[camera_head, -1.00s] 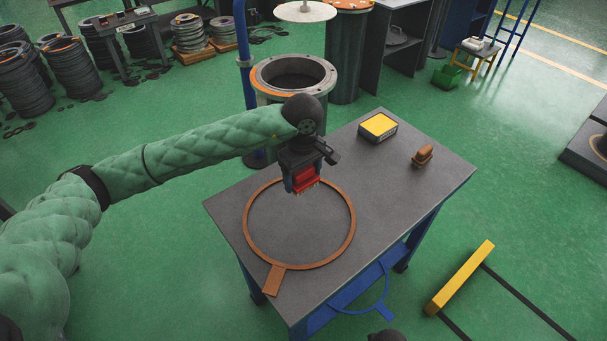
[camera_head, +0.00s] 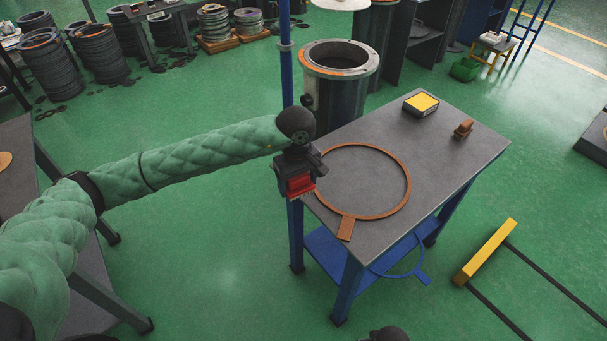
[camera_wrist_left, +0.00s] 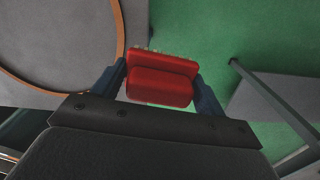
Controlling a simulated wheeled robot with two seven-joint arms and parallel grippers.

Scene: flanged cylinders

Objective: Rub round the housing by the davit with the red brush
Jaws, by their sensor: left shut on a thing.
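My left gripper (camera_head: 299,184) is shut on the red brush (camera_head: 300,185). In the left wrist view the brush (camera_wrist_left: 160,78) sits between the two blue fingers, with its bristles along the far edge. In the head view the gripper hangs at the left edge of the grey table. The housing (camera_head: 339,84) is a dark flanged cylinder behind the table, with an open top and an orange patch on its flange. The blue davit post (camera_head: 286,60) stands just left of it. A pale round lid (camera_head: 341,4) shows at the top edge. My right gripper is not clearly seen.
The grey table (camera_head: 375,226) holds an orange-brown ring gasket (camera_head: 408,178), a yellow-topped box (camera_head: 421,103) and a small brown brush-like block (camera_head: 463,129). A blue ring (camera_head: 392,276) lies on its lower shelf. A yellow barrier (camera_head: 485,252) lies right. Green floor is clear left of the table.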

